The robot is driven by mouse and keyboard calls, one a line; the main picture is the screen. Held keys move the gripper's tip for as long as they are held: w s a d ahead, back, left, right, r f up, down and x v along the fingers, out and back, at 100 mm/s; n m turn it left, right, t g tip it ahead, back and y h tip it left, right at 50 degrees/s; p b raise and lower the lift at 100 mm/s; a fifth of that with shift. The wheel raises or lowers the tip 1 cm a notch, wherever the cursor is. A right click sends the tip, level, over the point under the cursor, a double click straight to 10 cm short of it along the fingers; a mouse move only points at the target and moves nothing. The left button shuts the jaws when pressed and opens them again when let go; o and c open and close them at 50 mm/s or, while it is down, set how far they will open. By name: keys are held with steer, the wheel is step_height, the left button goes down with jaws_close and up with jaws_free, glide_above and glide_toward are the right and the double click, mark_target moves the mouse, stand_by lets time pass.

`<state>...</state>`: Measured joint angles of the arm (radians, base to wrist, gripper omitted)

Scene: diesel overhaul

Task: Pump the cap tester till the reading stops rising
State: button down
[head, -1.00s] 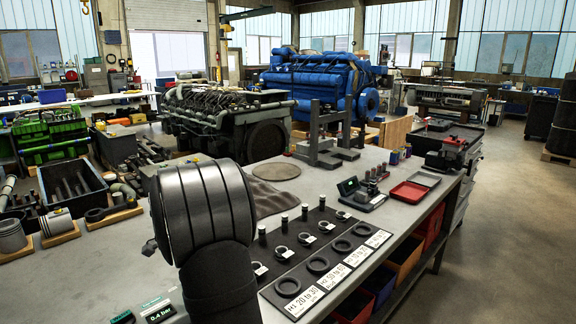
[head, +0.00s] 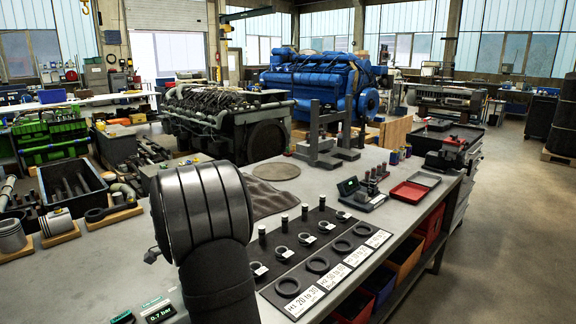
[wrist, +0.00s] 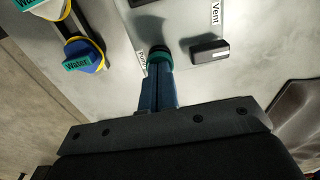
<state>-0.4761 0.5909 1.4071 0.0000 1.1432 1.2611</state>
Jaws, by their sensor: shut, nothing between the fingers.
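The cap tester shows in the head view at the bottom left, partly cut off, with a lit display (head: 160,313) reading 0.7 bar. In the wrist view its pale top plate (wrist: 190,80) carries a round dark-green and black pump knob (wrist: 160,52) beside a label that seems to read "Pump". My gripper (wrist: 158,82) is shut and empty, its blue fingertips right at the knob and seemingly touching it. A dark vent control (wrist: 209,50) lies right of the knob, beside the "Vent" label (wrist: 215,14). My arm hides the gripper in the head view.
In the wrist view, a blue and yellow cap (wrist: 84,54) labelled "Water" stands at the left. In the head view, a dark board (head: 300,262) with rings and labels lies right of my arm. A red tray (head: 409,194) is farther back.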

steer(key=shift+r, duration=1.8)
steer(key=shift+f, duration=1.95)
steer(key=shift+r, duration=1.95)
steer(key=shift+f, duration=1.95)
steer(key=shift+r, duration=1.95)
